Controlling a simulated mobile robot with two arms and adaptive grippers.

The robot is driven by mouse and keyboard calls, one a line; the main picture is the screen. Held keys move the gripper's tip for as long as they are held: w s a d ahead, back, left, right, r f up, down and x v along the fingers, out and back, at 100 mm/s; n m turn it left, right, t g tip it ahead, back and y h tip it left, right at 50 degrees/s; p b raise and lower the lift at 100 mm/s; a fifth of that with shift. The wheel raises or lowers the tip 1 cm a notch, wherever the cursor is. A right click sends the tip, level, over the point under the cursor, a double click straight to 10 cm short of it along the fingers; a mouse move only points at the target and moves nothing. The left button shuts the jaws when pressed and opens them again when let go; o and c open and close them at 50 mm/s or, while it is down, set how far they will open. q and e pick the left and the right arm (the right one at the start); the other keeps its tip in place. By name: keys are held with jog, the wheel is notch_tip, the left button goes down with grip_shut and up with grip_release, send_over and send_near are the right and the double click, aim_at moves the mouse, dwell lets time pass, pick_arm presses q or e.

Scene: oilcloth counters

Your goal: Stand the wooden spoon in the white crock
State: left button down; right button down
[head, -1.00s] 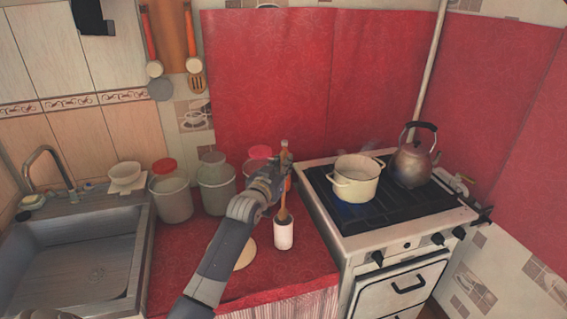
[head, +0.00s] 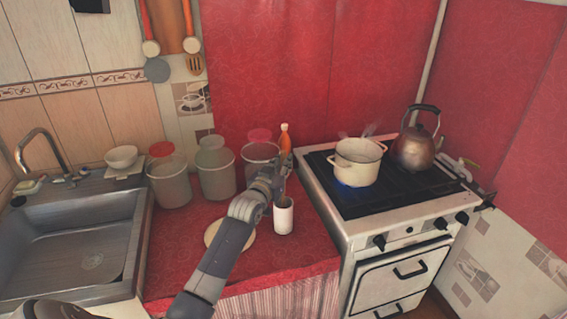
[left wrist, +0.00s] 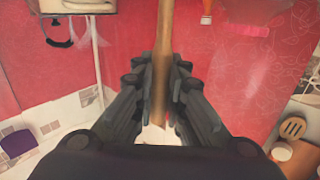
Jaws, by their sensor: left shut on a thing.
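The white crock (head: 283,217) stands upright on the red counter, left of the stove. My left gripper (head: 279,178) is just above its rim. In the left wrist view, my left gripper (left wrist: 160,95) is shut on the wooden spoon (left wrist: 163,45), whose long pale shaft runs between the fingers. A white patch of the crock (left wrist: 155,134) shows below the fingers there. In the head view the gripper hides most of the spoon, and how deep its lower end sits in the crock cannot be seen clearly. My right gripper is not in view.
A round pale board (head: 230,235) lies left of the crock, partly under my arm. Several canisters (head: 216,178) and an orange bottle (head: 285,138) stand behind. The stove (head: 400,222) with a pot (head: 358,162) and kettle (head: 416,145) is close on the right.

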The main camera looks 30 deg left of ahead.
pick_arm(q)
jog(key=c, duration=1.6)
grip_release()
jog(key=shift+o, duration=0.2)
jog(key=shift+s, duration=0.1)
jog(key=s+d, duration=0.2)
jog(key=s, duration=0.9)
jog(key=shift+s+d+r, duration=0.15)
jog(key=shift+s+r, duration=0.1)
jog(key=shift+s, duration=0.1)
jog(key=shift+f, duration=0.1)
